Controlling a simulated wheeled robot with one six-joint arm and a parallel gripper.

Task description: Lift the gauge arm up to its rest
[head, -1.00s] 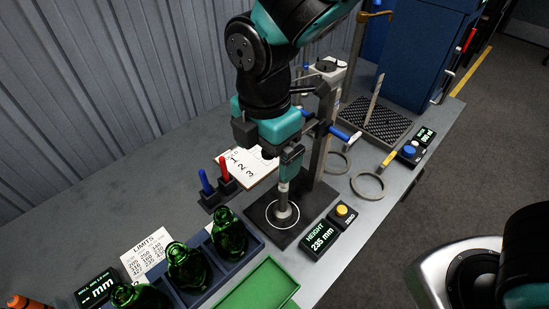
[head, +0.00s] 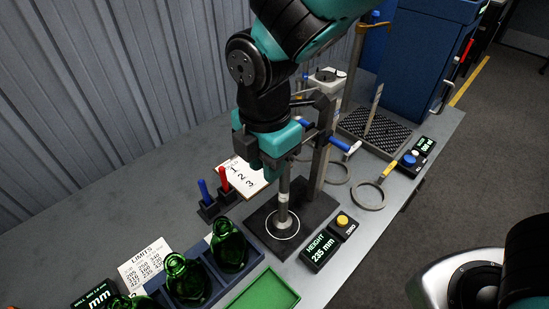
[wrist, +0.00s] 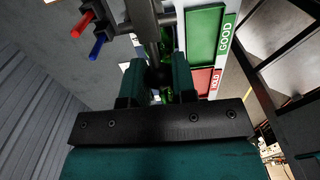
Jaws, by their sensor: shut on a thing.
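The height gauge stands on a black base plate (head: 262,215) with a white ring. Its upright grey spindle (head: 284,192), part of the gauge arm, ends in a round foot inside the ring; I cannot tell whether the foot touches the plate. My gripper (head: 272,170) is at the spindle's upper part, shut on the gauge arm. In the wrist view, my gripper's fingers (wrist: 158,82) close around a dark piece below the grey rod (wrist: 151,35). The post (head: 320,155) stands behind. The gripper hides the exact grip. The height display (head: 320,247) reads 235 mm.
Green bottles (head: 229,245) stand in a blue rack at the front left, beside a green tray (head: 262,290). Red and blue pens (head: 222,178) stand at left. A yellow button (head: 343,221) and ring gauge (head: 369,195) are at right. A blue-handled tool (head: 346,145) is near the post.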

